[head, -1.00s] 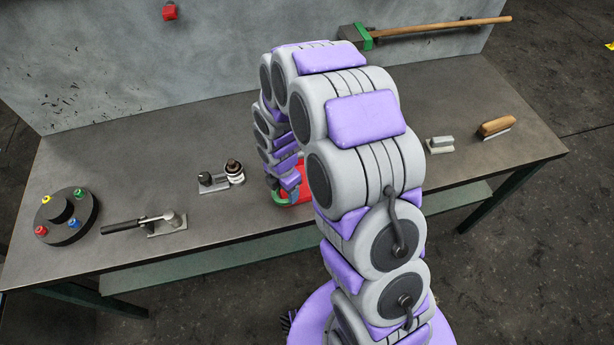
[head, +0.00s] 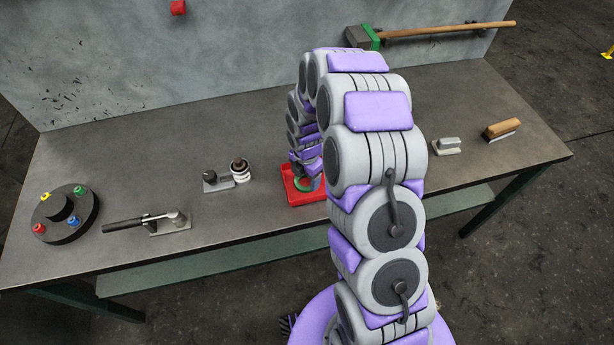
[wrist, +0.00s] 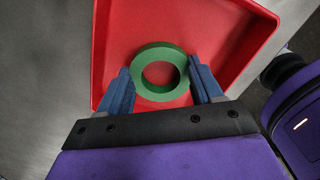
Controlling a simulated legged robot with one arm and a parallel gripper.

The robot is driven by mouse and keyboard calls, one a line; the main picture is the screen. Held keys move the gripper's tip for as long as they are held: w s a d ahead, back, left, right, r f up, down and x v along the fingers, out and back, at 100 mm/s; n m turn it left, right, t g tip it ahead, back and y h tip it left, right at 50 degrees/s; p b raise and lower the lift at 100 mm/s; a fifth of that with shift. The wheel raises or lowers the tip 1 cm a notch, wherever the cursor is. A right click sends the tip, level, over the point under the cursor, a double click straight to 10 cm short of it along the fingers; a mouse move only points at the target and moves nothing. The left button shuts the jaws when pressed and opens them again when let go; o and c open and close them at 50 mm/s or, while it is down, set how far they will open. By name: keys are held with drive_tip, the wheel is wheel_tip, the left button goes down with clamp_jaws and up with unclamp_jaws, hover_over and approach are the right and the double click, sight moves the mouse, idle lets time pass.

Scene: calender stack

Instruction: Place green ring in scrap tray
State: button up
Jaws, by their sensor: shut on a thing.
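The green ring (wrist: 160,52) sits between the two blue fingers of my gripper (wrist: 160,74) in the wrist view, and the gripper is shut on its outer sides. Behind the ring is the floor of the red scrap tray (wrist: 238,50); whether the ring touches it I cannot tell. In the head view the red tray (head: 306,199) lies near the bench's front edge, partly hidden by my arm. A bit of the green ring (head: 302,185) shows over the tray, under my gripper (head: 308,180).
On the bench (head: 130,220), left of the tray, stand a small clamp fixture (head: 228,178), a black-handled toggle clamp (head: 150,221) and a round dark disc with coloured knobs (head: 66,218). A wooden brush (head: 501,128), a grey block (head: 447,146) and a hammer (head: 420,34) are to the right.

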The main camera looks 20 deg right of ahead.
drive_tip(key=shift+d, duration=0.45)
drive_tip(key=o, duration=0.8)
drive_tip(key=shift+d, duration=0.4)
drive_tip(key=shift+o, duration=1.3)
drive_tip(key=shift+d, duration=0.4)
drive_tip(key=shift+o, duration=0.4)
drive_tip(key=shift+a, duration=0.95)
drive_tip(key=shift+a+r, duration=0.1)
drive_tip(key=shift+r, duration=0.1)
drive_tip(key=r, duration=0.2)
drive_tip(key=d+r+p, duration=0.1)
drive_tip(key=r, duration=0.4)
drive_tip(key=shift+d, duration=0.35)
drive_tip(key=s+r+m+p, duration=0.1)
drive_tip(key=s+r+m, duration=0.6)
drive_tip(key=r, duration=0.6)
drive_tip(key=s+r+m+g, duration=0.1)
drive_tip(key=s+r+m, duration=0.3)
drive_tip(key=s+m, duration=0.4)
drive_tip(key=s+a+r+m, duration=0.1)
drive_tip(key=s+r+m, duration=0.3)
drive_tip(key=s+m, duration=0.5)
drive_tip(key=s, duration=1)
drive_tip(key=shift+s+r+g, duration=0.2)
drive_tip(key=shift+r+g, duration=0.15)
drive_tip(key=shift+g, duration=0.05)
